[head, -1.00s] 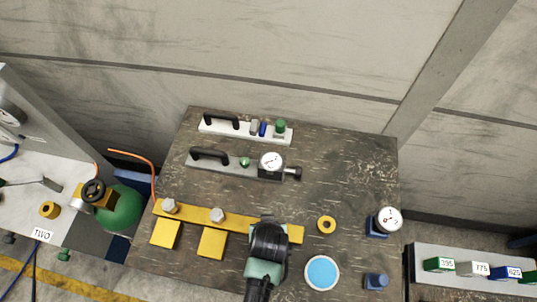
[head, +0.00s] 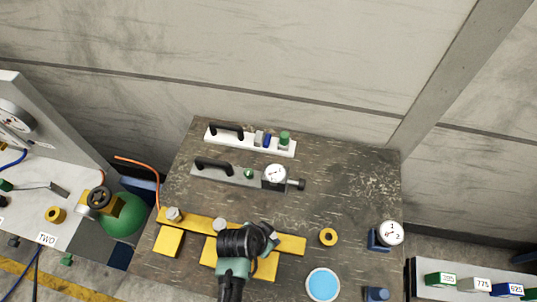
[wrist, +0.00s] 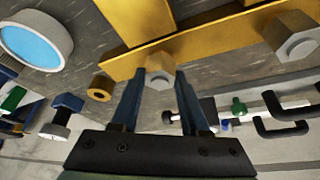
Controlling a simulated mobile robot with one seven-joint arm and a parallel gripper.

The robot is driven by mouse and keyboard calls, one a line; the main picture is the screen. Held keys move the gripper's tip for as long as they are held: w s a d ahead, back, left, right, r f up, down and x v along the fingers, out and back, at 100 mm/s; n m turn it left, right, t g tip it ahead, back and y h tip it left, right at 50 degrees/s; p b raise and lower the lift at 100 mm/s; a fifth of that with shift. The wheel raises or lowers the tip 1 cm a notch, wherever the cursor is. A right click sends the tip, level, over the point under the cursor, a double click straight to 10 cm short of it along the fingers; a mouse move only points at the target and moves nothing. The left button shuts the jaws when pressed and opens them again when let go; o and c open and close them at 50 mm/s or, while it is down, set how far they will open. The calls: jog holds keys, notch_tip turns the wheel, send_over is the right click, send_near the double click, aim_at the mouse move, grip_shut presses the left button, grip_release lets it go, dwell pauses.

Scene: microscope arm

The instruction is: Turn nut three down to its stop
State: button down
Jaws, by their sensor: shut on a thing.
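The yellow bar (head: 290,244) lies across the left front of the table. A silver hex nut (head: 173,214) sits at its left end and another (head: 219,224) sits nearer its middle. My gripper (head: 265,236) is over the bar's right part, and its body hides the third nut in the head view. In the wrist view my two fingers (wrist: 160,88) point at the bar and are shut on the third nut (wrist: 160,70), one finger on each side. A neighbouring nut (wrist: 294,36) shows at the right of that view. The nut's gap to the bar is unclear.
Yellow blocks (head: 168,242) stand in front of the bar. A yellow ring (head: 328,237), a blue-topped round dish (head: 323,285) and a dial gauge (head: 390,233) are to the right. A grey handled fixture with a dial (head: 225,175) and a white one (head: 225,138) lie behind.

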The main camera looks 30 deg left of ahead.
dwell(0.4)
jog(key=shift+c, duration=2)
grip_release()
jog(key=shift+r, duration=0.1)
jog(key=b+v, duration=0.1)
jog(key=v, duration=1.1)
jog(key=shift+s+r, duration=0.15)
jog(key=shift+r, duration=0.2)
jog(key=shift+a, duration=0.15)
